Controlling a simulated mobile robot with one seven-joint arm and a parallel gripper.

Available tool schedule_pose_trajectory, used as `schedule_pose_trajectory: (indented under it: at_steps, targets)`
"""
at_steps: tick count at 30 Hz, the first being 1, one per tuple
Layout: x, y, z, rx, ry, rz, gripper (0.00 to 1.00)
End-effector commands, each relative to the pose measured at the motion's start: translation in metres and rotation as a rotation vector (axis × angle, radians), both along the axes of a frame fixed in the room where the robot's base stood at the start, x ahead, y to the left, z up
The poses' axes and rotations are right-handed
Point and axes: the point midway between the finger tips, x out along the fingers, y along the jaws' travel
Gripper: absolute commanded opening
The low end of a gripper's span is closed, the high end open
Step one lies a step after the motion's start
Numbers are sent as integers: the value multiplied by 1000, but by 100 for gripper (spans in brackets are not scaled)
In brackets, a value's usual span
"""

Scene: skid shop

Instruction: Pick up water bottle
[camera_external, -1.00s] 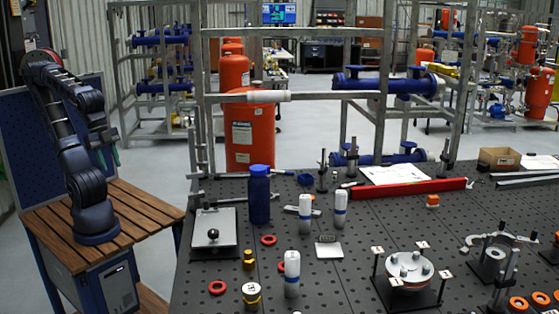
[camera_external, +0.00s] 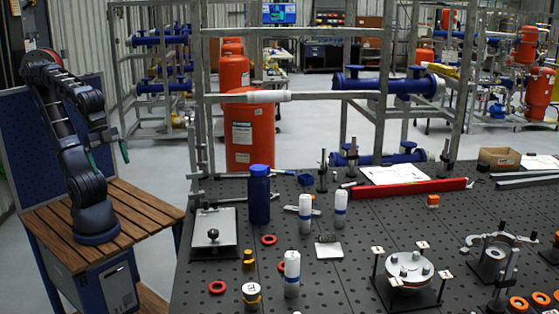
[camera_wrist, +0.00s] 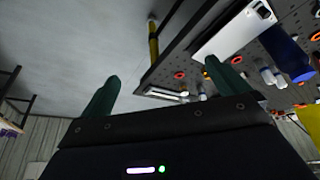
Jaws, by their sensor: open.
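In the wrist view the blue bottle (camera_wrist: 287,54) shows tilted at the upper right. My gripper (camera_external: 109,157) is over the wooden bench at the left, well apart from the bottle and to its left. Its two green fingers are spread and nothing is between them. The wrist view shows the open fingers (camera_wrist: 160,85) too.
A metal plate with a black knob (camera_external: 213,234) lies left of the bottle. Several white blue-banded canisters (camera_external: 305,214) stand to its right. Red rings (camera_external: 268,240) and brass fittings (camera_external: 249,260) lie in front. A floor gap separates the wooden bench (camera_external: 140,215) from the table.

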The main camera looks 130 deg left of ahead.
Motion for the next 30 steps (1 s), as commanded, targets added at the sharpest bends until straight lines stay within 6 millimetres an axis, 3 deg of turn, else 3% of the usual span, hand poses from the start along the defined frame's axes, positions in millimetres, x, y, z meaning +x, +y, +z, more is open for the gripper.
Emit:
schedule_pose_trajectory:
  at_steps: [5, 14, 23, 30]
  targets:
    - [15, 8, 9, -19, 17, 66, 100]
    - [83, 52, 37, -105, 83, 366, 100]
    - [152, 118, 50, -186, 145, 691, 100]
    - [201, 184, 47, -242, 187, 954, 100]
